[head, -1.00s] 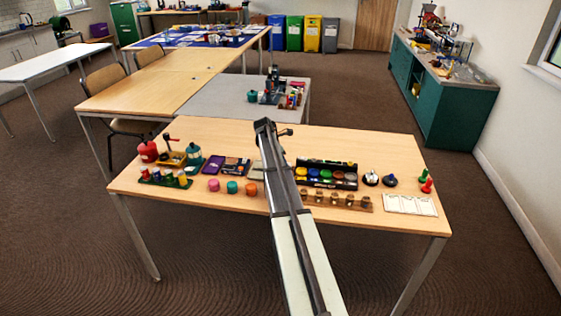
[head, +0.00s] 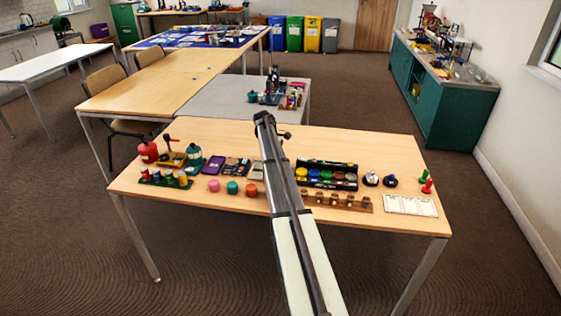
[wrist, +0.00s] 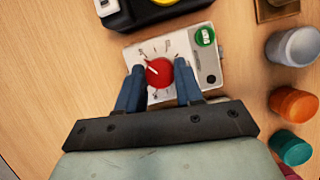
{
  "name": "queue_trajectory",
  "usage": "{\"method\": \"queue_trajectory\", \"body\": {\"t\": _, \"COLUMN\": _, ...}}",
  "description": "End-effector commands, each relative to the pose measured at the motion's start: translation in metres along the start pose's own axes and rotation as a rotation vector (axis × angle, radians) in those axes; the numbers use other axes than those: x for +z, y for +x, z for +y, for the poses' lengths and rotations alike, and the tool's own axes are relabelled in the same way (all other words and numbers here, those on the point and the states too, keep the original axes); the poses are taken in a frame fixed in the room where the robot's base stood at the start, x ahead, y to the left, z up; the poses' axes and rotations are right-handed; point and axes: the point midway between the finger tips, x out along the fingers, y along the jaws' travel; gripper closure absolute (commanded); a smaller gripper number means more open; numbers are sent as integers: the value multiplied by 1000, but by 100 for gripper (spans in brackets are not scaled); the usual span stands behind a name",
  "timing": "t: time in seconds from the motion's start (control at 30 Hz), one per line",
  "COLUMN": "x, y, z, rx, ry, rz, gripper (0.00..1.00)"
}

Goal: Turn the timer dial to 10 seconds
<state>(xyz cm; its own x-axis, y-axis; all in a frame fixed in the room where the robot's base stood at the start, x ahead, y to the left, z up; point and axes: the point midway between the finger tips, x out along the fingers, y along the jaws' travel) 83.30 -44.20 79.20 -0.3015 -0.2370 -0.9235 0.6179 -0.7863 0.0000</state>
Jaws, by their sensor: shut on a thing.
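The timer is a pale panel (wrist: 146,49) with a red round dial (wrist: 159,73), tick marks and a small green display (wrist: 205,36), seen in the wrist view. The display's digits are too small to read. In the head view, a pale strip of the timer (head: 256,172) shows left of my arm, which hides the rest along with my fingers.
A black tray of coloured discs (head: 326,175) stands right of my arm, close to the timer. Orange (wrist: 295,104) and teal (wrist: 291,147) pots stand on the wrist view's right. A wooden peg rack (head: 337,201) lies at the table's front. Bare tabletop shows left in the wrist view.

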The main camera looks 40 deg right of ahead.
Motion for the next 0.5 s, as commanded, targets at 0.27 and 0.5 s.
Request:
{"method": "queue_trajectory", "body": {"t": 0.27, "x": 0, "y": 0, "z": 1, "rx": -43, "ry": 103, "rz": 2, "gripper": 95}}
{"method": "queue_trajectory", "body": {"t": 0.5, "x": 0, "y": 0, "z": 1, "rx": -55, "ry": 131, "rz": 2, "gripper": 95}}
